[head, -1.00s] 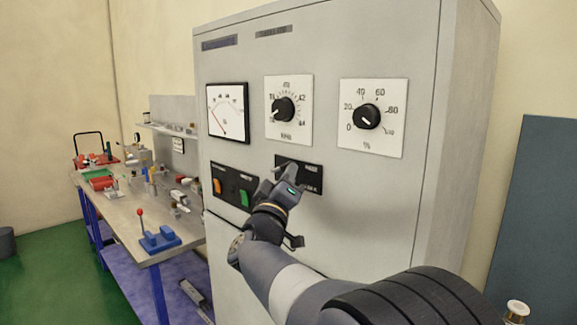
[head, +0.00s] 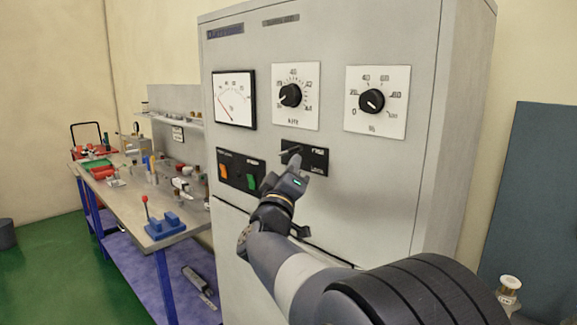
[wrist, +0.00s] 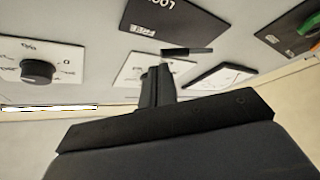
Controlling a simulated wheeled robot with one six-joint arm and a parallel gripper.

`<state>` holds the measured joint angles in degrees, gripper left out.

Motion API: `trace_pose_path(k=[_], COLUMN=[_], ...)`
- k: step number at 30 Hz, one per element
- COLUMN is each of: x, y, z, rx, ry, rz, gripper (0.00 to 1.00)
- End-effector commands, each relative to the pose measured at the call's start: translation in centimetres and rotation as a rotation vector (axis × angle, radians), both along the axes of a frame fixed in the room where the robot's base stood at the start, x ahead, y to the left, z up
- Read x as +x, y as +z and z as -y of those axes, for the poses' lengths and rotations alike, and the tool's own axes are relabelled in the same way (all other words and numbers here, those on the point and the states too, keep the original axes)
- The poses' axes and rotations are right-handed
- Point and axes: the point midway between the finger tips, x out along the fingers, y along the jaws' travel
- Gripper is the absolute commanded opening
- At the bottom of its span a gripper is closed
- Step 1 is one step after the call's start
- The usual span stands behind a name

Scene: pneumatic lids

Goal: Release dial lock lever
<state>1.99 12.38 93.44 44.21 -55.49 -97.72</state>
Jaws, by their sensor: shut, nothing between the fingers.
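The lock lever is a small dark bar (head: 290,151) at the left of a black label plate (head: 317,165) on the grey cabinet. In the wrist view the bar (wrist: 187,51) lies nearly level beside the upside-down plate (wrist: 170,20), which reads FREE and LOCK. My gripper (head: 295,163) is in front of the plate, just below the bar. Its fingers (wrist: 157,84) are together and empty. The bar shows beyond the fingertips in the wrist view; I cannot tell whether they touch. The left dial (head: 290,96) and right dial (head: 371,101) are above the plate.
A needle gauge (head: 234,99) sits left of the dials. An orange switch (head: 223,171) and green switch (head: 251,182) are left of my gripper. A cluttered workbench (head: 126,200) stands left of the cabinet.

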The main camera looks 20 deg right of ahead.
Motion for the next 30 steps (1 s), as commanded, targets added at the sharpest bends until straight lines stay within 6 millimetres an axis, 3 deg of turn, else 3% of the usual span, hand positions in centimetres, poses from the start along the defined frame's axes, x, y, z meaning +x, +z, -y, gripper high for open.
trace_pose_path(k=[18, 30], x=[-6.2, -6.8], y=[-4.2, -4.5], z=[-5.5, -5.9], rx=[0.003, 0.002], ry=[0.005, 0.002], rz=[-0.002, -0.003], gripper=[0.00, 0.00])
